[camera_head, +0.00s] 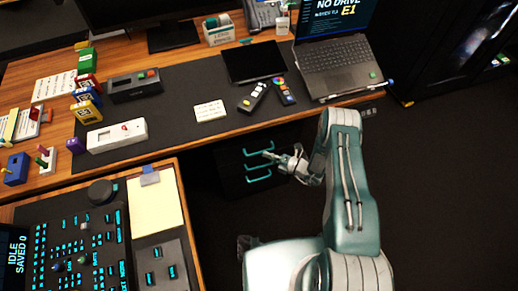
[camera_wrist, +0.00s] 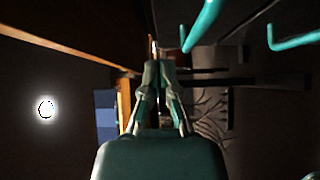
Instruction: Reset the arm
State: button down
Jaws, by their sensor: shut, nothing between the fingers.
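My arm, teal and white, rises from the bottom right of the head view and bends toward the left. My gripper (camera_head: 270,156) is in front of the dark drawer unit, close to its teal handles (camera_head: 258,166). In the wrist view my gripper (camera_wrist: 157,66) has its fingers together, with nothing between them. Teal handles (camera_wrist: 205,22) show at the upper right of the wrist view, beside the fingers. Whether a fingertip touches a handle I cannot tell. The trackball panel (camera_head: 75,235) lies on the lower left desk.
The wooden desk (camera_head: 50,70) bears a laptop (camera_head: 335,60), a tablet (camera_head: 253,62), remotes (camera_head: 254,97) and several coloured boxes. A clipboard (camera_head: 156,205) lies beside the panel. The dark floor (camera_head: 440,170) to the right of my arm is clear.

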jog(key=v, duration=0.8)
jog(key=s+a+r+n+g+h, duration=0.15)
jog(key=r+n+g, duration=0.35)
jog(key=r+n, duration=0.75)
jog(key=a+r+n+g+h, duration=0.2)
jog(key=r+n+g, duration=0.45)
jog(key=r, duration=1.05)
jog(key=s+d+r+n+t+h, duration=0.3)
jog(key=s+r+n+h, duration=0.3)
jog(key=s+r+n, duration=0.4)
jog(key=s+d+r+n+t+h, duration=0.3)
jog(key=s+r+n+t+h, duration=0.2)
jog(key=s+r+n, duration=0.5)
jog(key=s+n+h, duration=0.1)
jog(key=n, duration=0.1)
jog(key=shift+d+r+n+t, duration=0.25)
jog(key=shift+r+n+t, duration=0.05)
jog(key=shift+r+t, duration=0.1)
